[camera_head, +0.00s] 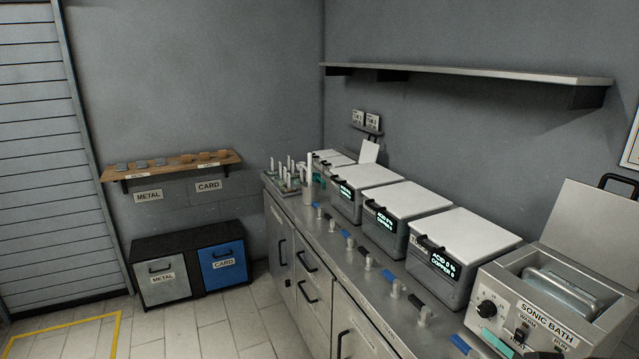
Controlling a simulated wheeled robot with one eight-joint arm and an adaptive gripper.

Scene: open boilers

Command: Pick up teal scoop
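A small teal thing (320,177) shows at the far end of the steel counter, just right of a pale upright cylinder (309,175). It is partly hidden and too small to tell whether it is the scoop. Another teal patch (496,341) shows low at the front of the sonic bath (537,304), near the bottom edge. I cannot tell whether it is a scoop or part of the machine.
The long counter (330,243) carries several white-lidded boilers (407,200) with small handled items along its front edge. A rack of upright pieces (287,183) stands at the far end. METAL (163,280) and CARD (222,264) bins stand at the left. Tiled floor (200,318) before them is clear.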

